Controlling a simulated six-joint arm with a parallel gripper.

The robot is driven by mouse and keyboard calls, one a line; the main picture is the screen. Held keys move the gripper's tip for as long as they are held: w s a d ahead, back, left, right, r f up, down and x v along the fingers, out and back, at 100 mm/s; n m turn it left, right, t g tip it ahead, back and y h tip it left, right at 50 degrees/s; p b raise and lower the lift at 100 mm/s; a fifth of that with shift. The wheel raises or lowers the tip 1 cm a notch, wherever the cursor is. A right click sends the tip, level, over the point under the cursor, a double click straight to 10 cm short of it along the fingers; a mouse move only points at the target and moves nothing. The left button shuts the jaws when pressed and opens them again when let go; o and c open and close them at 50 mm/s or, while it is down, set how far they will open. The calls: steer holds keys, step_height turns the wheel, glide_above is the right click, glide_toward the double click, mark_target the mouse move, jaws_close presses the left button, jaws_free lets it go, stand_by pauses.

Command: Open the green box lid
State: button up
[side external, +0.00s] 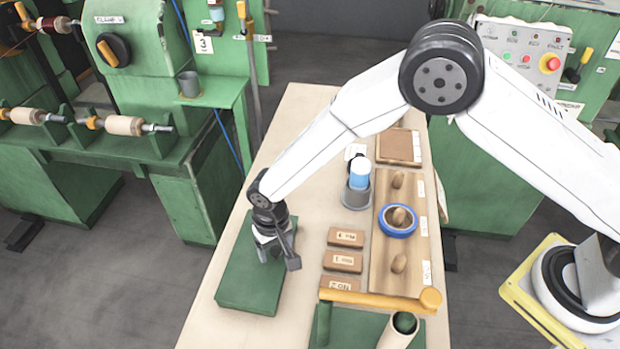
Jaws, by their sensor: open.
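The green box (248,287) lies on the left side of the table, and its flat green top looks closed. My gripper (279,259) points down over the box's right part, near its right edge. Its fingers are open, with nothing visible between them. I cannot tell whether the fingertips touch the lid. The arm and gripper hide part of the box's far right side.
Several labelled wooden blocks (343,262) lie to the right of the box. Beyond them is a wooden peg board (386,278) with a blue ring (384,226). A grey cup (356,197) holds a blue-and-white cylinder. The far-left tabletop is clear.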

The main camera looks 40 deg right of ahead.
steer(key=shift+c, duration=0.2)
jaws_close()
stand_by(1.2)
